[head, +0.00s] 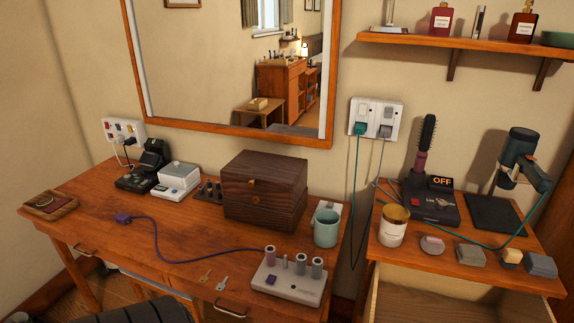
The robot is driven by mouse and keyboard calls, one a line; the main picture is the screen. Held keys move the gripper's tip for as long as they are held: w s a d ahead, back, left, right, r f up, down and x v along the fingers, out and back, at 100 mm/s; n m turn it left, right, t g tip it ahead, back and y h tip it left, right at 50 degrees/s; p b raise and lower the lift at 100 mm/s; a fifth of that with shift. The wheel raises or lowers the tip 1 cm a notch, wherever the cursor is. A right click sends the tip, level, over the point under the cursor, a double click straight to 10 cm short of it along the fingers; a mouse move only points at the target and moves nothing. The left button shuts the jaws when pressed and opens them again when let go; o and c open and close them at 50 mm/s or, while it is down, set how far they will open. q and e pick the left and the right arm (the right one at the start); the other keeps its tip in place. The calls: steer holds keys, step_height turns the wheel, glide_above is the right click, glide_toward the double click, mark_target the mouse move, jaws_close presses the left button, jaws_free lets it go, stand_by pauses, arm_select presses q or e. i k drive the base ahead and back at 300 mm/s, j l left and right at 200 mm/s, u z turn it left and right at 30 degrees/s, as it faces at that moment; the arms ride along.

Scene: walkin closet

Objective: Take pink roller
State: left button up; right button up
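A white roller heater base (289,283) sits at the front right of the wooden dressing table. Rollers stand upright on it. The leftmost is a mauve-pink roller (270,256), next to a thin bare post (285,262). Two greyish rollers (300,264) stand to the right of that post. A purple cord runs from the base across the table to a purple plug (124,218) lying loose on the tabletop. Neither of my grippers shows in the head view.
Two keys (221,283) lie left of the base. A dark wooden box (264,190) and a teal mug (326,228) stand behind it. A side cabinet (450,262) at right has an open drawer (430,305). The table's front middle is mostly clear.

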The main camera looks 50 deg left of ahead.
mark_target(270, 256)
steer(key=u, duration=1.65)
